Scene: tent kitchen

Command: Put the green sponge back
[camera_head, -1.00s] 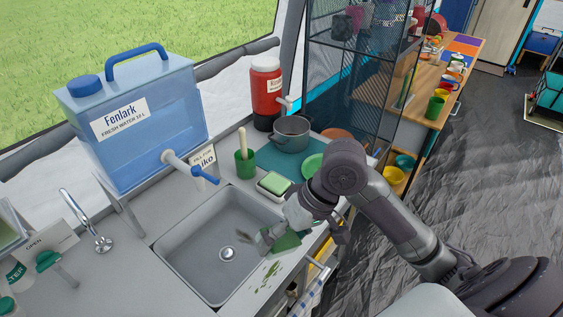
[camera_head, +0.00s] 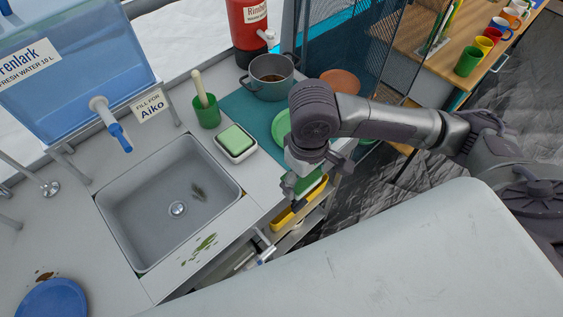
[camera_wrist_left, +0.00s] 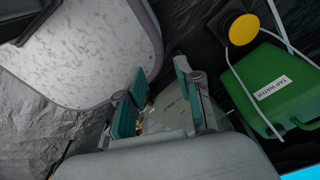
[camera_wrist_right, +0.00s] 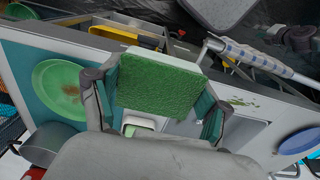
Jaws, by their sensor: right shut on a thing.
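My right gripper (camera_wrist_right: 160,100) is shut on the green sponge (camera_wrist_right: 160,85), a rough green block with a white layer along one edge. In the head view the gripper (camera_head: 303,180) holds the sponge at the counter's front edge, right of the sink; the arm hides most of it. A white dish (camera_head: 240,154) with a lighter green block (camera_head: 236,139) in it stands on the counter right of the sink, left of the gripper. My left gripper (camera_wrist_left: 158,98) is open and empty, seen only in its wrist view.
The sink (camera_head: 140,225) has a dark smear inside, and green stains (camera_head: 200,247) mark the counter before it. A green cup (camera_head: 206,112), a pot (camera_head: 270,76) and a green plate (camera_head: 281,124) stand nearby. A blue plate (camera_head: 52,299) lies left of the sink.

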